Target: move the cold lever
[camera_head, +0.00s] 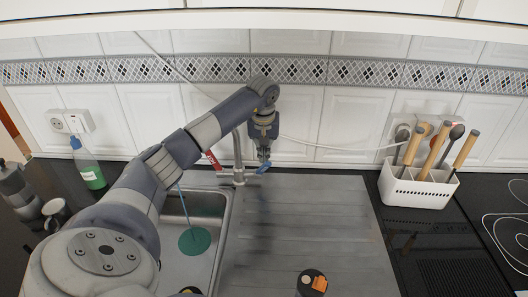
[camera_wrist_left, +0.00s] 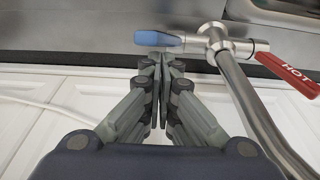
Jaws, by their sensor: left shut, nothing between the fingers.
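The cold lever is the blue-tipped handle (camera_head: 263,168) on the right side of the metal tap (camera_head: 238,170). In the left wrist view the blue lever (camera_wrist_left: 157,39) lies just beyond my fingertips, and the tap body (camera_wrist_left: 218,46) is to its right. My left gripper (camera_head: 264,157) points down beside the tap, close above the blue lever. Its fingers (camera_wrist_left: 162,60) are together with nothing between them. A thin gap seems to separate them from the lever; contact is hard to tell. My right gripper is not in view.
The red hot lever (camera_wrist_left: 290,74) is on the tap's other side. A sink (camera_head: 222,205) with a green plunger-like object (camera_head: 195,241) lies left. A white utensil holder (camera_head: 418,189) stands right, a green bottle (camera_head: 90,170) left. The tiled wall is close behind. The drainboard (camera_head: 310,235) is mostly clear.

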